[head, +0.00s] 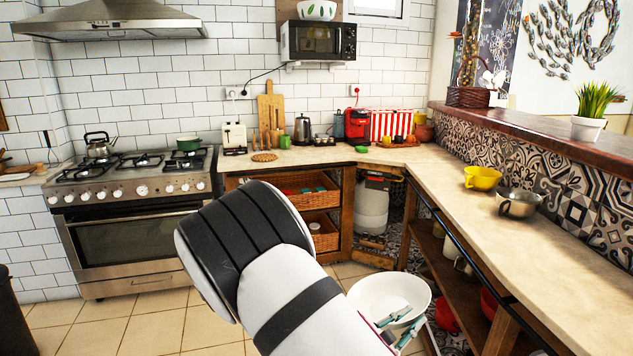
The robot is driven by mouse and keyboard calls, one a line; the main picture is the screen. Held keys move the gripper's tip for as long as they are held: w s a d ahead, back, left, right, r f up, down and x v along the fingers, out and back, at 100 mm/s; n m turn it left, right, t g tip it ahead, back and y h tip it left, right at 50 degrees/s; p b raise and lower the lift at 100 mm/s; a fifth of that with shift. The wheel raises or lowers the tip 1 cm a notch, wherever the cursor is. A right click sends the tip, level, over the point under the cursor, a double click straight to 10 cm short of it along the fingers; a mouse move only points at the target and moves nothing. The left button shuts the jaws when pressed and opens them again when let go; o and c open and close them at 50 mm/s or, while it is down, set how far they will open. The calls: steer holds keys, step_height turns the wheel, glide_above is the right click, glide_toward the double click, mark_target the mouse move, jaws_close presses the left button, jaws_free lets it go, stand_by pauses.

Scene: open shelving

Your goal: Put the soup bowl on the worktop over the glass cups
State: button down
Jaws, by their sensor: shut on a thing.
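The white soup bowl (372,291) is at the bottom centre-right, in front of the right-hand shelving and lower than the worktop. My gripper (402,326) is shut on the bowl at its near right side; its teal fingers overlap the bowl, and my arm hides part of the gripper. The pale worktop (448,190) runs along the right side, above open shelves. Pale upright vessels (450,244) stand on the shelf below it; I cannot tell whether they are the glass cups.
A yellow bowl (482,178) and a metal pot (517,203) stand on the right worktop near the tiled ledge. Red vessels (446,314) sit low in the shelving. The worktop's near part is clear.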

steer(key=shift+s+d+r+p, duration=0.1)
steer(key=shift+s+r+p, duration=0.1)
steer(key=shift+r+p, duration=0.55)
steer(key=shift+s+r+p, duration=0.2)
steer(key=shift+r+p, duration=0.45)
steer(key=shift+p, duration=0.1)
steer(key=shift+s+d+r+p, duration=0.1)
steer(key=shift+s+r+p, duration=0.1)
steer(key=shift+r+p, duration=0.55)
